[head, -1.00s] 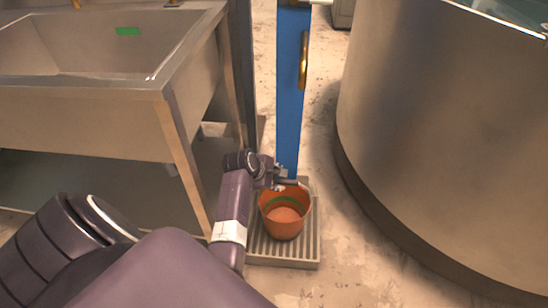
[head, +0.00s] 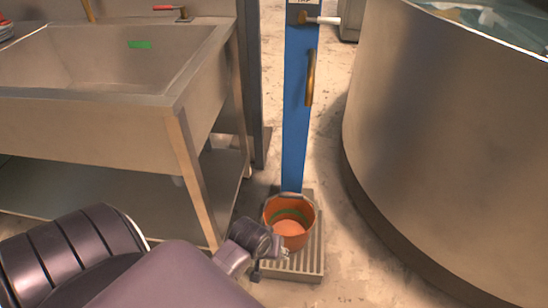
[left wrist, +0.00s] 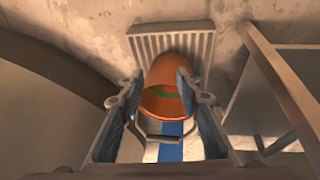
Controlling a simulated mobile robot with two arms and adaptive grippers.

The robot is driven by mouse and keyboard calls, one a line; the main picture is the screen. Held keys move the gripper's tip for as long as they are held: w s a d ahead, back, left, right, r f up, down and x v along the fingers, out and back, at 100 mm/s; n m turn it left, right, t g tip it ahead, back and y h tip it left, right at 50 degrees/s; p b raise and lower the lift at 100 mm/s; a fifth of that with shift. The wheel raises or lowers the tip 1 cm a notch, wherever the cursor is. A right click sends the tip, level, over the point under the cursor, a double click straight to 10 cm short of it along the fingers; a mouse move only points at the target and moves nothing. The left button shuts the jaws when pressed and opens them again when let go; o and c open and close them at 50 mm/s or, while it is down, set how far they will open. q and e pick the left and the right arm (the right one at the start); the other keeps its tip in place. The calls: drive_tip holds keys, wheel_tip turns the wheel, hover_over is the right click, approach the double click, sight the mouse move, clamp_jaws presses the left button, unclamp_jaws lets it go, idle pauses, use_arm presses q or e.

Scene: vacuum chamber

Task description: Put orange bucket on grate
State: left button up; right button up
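The orange bucket (head: 290,235) stands upright on the grey slatted grate (head: 310,265), at the foot of the blue post. A green band shows inside it. My left gripper (head: 270,261) is low at the bucket's near left side in the head view. In the left wrist view the gripper (left wrist: 158,98) has its two fingers spread wide. The bucket (left wrist: 163,78) shows between and beyond them, with its wire handle hanging on the near side and the grate (left wrist: 150,45) behind. Whether a finger touches the bucket or handle I cannot tell. My right gripper is out of view.
A steel sink (head: 90,130) on legs with a low shelf stands at the left. A blue post (head: 297,120) with a brass handle rises behind the bucket. A large round metal tank (head: 440,130) fills the right. Bare floor lies between grate and tank.

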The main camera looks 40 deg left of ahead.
use_arm(q)
drive_tip(key=s+d+f+m+g, duration=0.1)
drive_tip(key=s+d+m, duration=0.6)
drive_tip(key=s, duration=0.2)
drive_tip(key=shift+s+d+f+m, duration=0.2)
drive_tip(key=shift+s+f+m, duration=0.1)
drive_tip(key=shift+m, duration=0.1)
drive_tip(key=s+f+g+p, duration=0.1)
drive_tip(key=s+f+p, duration=0.5)
drive_tip(key=f+p, duration=0.4)
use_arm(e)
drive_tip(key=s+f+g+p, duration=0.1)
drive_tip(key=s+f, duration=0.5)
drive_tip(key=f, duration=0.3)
use_arm(q)
drive_tip(key=s+a+f+g+p, duration=0.1)
drive_tip(key=s+a+f+p, duration=0.1)
drive_tip(key=s+p, duration=0.6)
drive_tip(key=s+a, duration=0.1)
drive_tip(key=s, duration=0.5)
drive_tip(key=shift+s+a+p, duration=0.2)
drive_tip(key=shift+s+p, duration=0.1)
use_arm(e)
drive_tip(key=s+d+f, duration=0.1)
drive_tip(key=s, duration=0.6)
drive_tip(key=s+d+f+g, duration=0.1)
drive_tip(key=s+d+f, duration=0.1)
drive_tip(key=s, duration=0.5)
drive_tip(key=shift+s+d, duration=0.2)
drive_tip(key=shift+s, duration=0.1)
